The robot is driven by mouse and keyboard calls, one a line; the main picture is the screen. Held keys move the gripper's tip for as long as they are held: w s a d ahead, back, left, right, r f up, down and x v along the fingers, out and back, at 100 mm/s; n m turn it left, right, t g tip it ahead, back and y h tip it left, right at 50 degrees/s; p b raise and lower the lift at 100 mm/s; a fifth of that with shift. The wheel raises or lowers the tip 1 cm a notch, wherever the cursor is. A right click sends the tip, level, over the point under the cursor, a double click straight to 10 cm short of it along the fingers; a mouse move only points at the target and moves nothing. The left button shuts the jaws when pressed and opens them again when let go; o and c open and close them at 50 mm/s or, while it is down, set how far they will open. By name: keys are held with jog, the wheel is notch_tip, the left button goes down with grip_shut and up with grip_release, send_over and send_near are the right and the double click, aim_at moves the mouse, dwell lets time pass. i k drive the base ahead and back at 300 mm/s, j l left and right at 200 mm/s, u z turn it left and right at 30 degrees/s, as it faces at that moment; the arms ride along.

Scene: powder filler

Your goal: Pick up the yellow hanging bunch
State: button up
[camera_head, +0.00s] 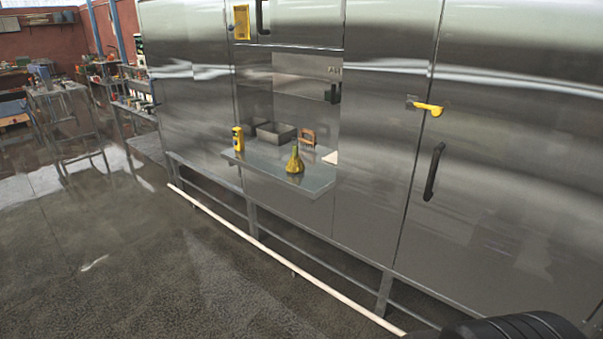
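A yellow bunch (294,161), narrow at the top and wide at the bottom, stands upright on a metal shelf (315,184) that juts from the steel machine. It is near the shelf's front edge, and nothing covers it. A yellow handle-like piece (428,108) is fixed on the machine's right door. My gripper's fingers are not visible. A dark rounded part shows at the bottom right corner, well away from the bunch; I cannot tell what it is.
A yellow box-like device (238,139), a grey metal bin (276,132) and a small brown rack (308,137) are on or behind the shelf. A pale rail (270,252) runs low along the machine. The floor (150,270) in front is clear. Cluttered workbenches stand at far left.

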aim_at(295, 166)
jog(key=i+j, duration=0.1)
jog(key=i, duration=0.15)
jog(key=i+j, duration=0.1)
jog(key=i, duration=0.2)
jog(key=i+j+z, duration=0.15)
jog(key=i+j, duration=0.2)
jog(key=i, duration=0.15)
jog(key=i+j+z, duration=0.2)
jog(key=i+j, duration=0.2)
jog(key=i+j+z, duration=0.15)
jog(key=i+j, duration=0.35)
jog(key=i+j+z, duration=0.2)
jog(key=i+j, duration=0.2)
jog(key=i+j+z, duration=0.15)
jog(key=i+j, duration=0.2)
jog(key=j, duration=0.35)
